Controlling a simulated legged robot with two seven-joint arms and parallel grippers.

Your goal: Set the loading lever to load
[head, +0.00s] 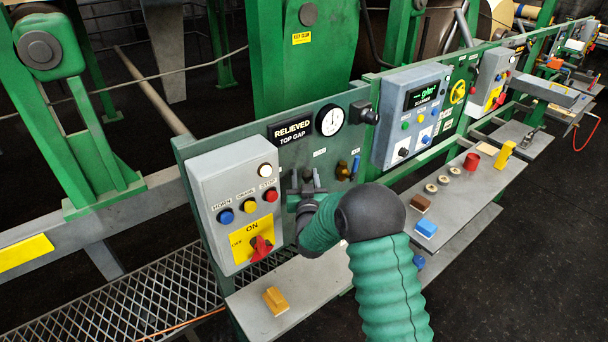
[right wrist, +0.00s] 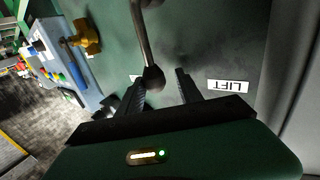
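The loading lever is a metal rod with a dark round knob (right wrist: 153,78) on the green panel in the right wrist view. A LIFT label (right wrist: 228,86) appears upside down to the right of the knob. Part of another white label shows left of it, mostly hidden and unreadable. My right gripper (right wrist: 162,84) is open, with its two fingers on either side of the knob. A gap shows between the knob and the right-hand finger; I cannot tell if the other finger touches it. In the head view my right gripper (head: 306,188) is at the panel, largely covering the lever. My left gripper is not in view.
A grey control box (head: 240,205) with buttons and a red switch stands left of my gripper. A brass valve (head: 342,170) and a second control box (head: 411,115) are to its right. Below, a grey shelf (head: 470,200) holds several small blocks and rolls.

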